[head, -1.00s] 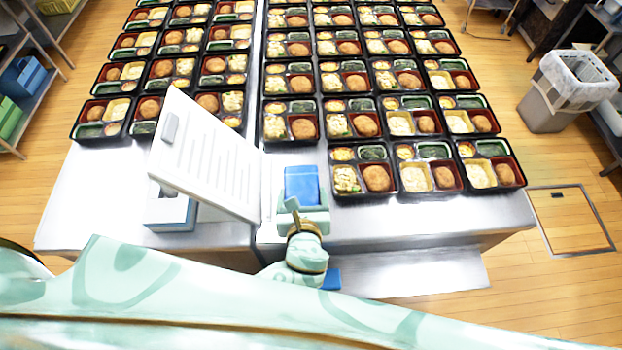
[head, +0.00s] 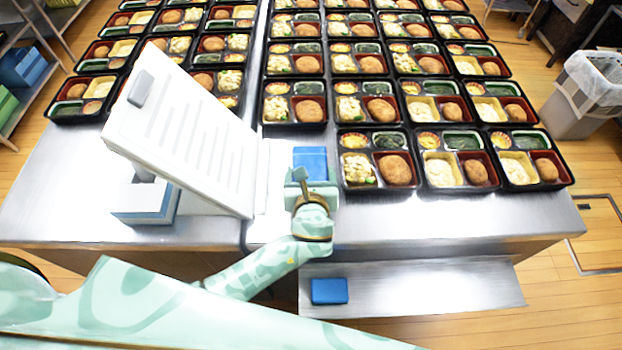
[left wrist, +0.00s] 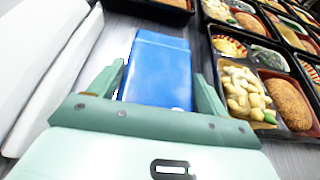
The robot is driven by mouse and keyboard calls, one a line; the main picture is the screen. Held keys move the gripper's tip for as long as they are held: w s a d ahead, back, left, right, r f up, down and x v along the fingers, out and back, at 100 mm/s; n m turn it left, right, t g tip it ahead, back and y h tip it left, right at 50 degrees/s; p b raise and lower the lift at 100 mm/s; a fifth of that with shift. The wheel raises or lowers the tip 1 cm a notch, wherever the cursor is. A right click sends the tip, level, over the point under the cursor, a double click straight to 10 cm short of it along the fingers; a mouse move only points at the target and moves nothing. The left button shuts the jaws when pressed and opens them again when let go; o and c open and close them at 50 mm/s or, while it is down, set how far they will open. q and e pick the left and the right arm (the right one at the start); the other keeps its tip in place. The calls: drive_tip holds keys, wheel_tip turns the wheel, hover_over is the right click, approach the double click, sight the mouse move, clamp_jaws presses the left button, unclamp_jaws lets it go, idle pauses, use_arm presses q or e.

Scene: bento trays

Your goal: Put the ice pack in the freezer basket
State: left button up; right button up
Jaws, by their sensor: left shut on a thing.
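A flat blue ice pack (head: 311,160) is between the fingers of my left gripper (head: 312,183), above the steel table just left of the front meal trays. In the left wrist view the ice pack (left wrist: 160,68) sits between the two green fingers, which are shut on it. A second blue block (head: 329,291) lies on the low steel ledge in front of the table. No freezer basket can be made out for certain. A tilted white ribbed panel (head: 185,125) stands left of my gripper. My right gripper is not in view.
Rows of bento trays (head: 458,160) fill the table to the right of and beyond my gripper. More trays stand at the far left. A blue-and-white box (head: 146,204) sits under the panel. A grey bin (head: 575,110) stands on the floor at right.

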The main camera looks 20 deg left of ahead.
use_arm(q)
drive_tip(key=shift+r, duration=0.15)
drive_tip(key=o, duration=0.9)
